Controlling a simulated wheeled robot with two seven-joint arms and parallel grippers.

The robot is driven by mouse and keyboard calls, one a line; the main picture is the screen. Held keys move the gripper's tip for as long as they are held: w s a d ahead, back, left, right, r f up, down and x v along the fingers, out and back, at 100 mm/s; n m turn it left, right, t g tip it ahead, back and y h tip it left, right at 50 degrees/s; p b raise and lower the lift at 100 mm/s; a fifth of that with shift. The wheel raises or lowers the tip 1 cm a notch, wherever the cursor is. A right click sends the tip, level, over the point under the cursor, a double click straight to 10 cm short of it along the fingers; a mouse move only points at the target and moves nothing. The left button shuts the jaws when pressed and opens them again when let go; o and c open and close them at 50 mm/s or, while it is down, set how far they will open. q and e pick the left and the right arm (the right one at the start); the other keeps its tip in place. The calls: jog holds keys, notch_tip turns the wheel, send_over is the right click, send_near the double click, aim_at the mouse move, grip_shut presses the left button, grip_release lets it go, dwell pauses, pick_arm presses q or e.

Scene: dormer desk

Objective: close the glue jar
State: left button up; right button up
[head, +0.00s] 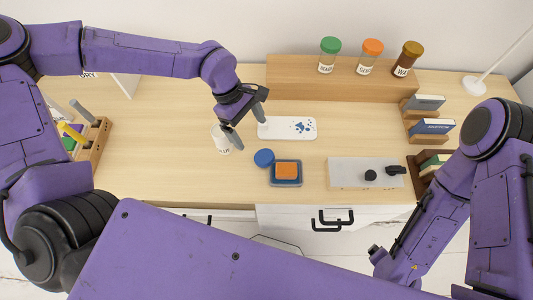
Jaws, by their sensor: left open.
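A small white jar (221,141) with a partly hidden dark-lettered label stands upright on the desk, left of centre. A round blue lid (264,158) lies on the desk to the right of the jar, apart from it. My left gripper (247,116) is open and empty. One finger is close to the jar's upper right side and hides part of it; the other finger is farther back. I cannot tell whether the near finger touches the jar. My right arm hangs at the lower right, and its gripper does not show.
An orange block sits on a blue tray (287,183) beside the lid. A white card (297,129) with blue spots lies behind. A grey board (350,174) with black parts is at right. Labelled jars (329,54) stand on a back shelf; a wooden holder (98,140) is at left.

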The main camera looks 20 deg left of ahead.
aim_at(265, 156)
pick_arm(q)
jog(key=x, duration=0.6)
jog(key=shift+w+a+f, duration=0.2)
jog(key=shift+a, duration=0.05)
pick_arm(e)
jog(key=shift+f, duration=0.3)
pick_arm(q)
jog(key=shift+s, duration=0.1)
jog(key=shift+d, duration=0.1)
jog(key=x, duration=0.2)
jog(key=p+x, duration=0.1)
jog(key=x, duration=0.2)
jog(key=shift+d+r, duration=0.1)
jog(key=shift+d, duration=0.2)
pick_arm(e)
jog(key=shift+r, duration=0.7)
